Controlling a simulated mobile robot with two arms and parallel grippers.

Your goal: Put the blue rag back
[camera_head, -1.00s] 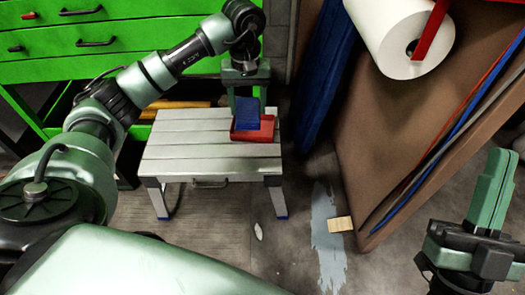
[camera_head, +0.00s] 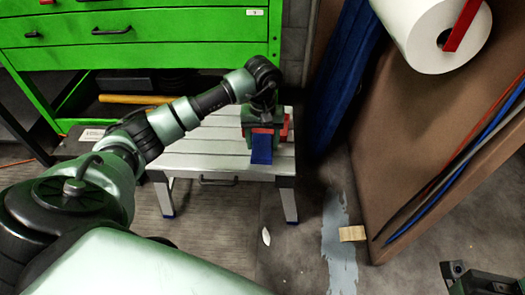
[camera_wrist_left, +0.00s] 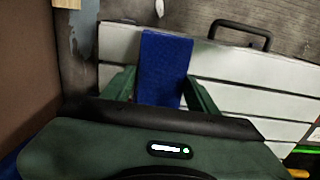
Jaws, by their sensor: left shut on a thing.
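The blue rag (camera_head: 262,150) is at my left gripper (camera_head: 262,127), over the right part of a white slatted bench (camera_head: 200,150). In the left wrist view the rag (camera_wrist_left: 165,60) is a flat blue strip between the two green fingers of my left gripper (camera_wrist_left: 160,93), which is shut on it. A red tray (camera_head: 286,127) shows beside and behind the gripper, partly hidden by it. I cannot tell whether the rag touches the bench. Part of my right gripper (camera_head: 480,280) shows at the bottom right corner, cut off by the frame; its jaws cannot be judged.
A green drawer cabinet (camera_head: 150,55) stands behind the bench. A blue sheet (camera_head: 340,75) and a brown board (camera_head: 425,135) lean on the right, below a white paper roll (camera_head: 420,30). A small wooden block (camera_head: 352,233) lies on the floor. The left bench top is clear.

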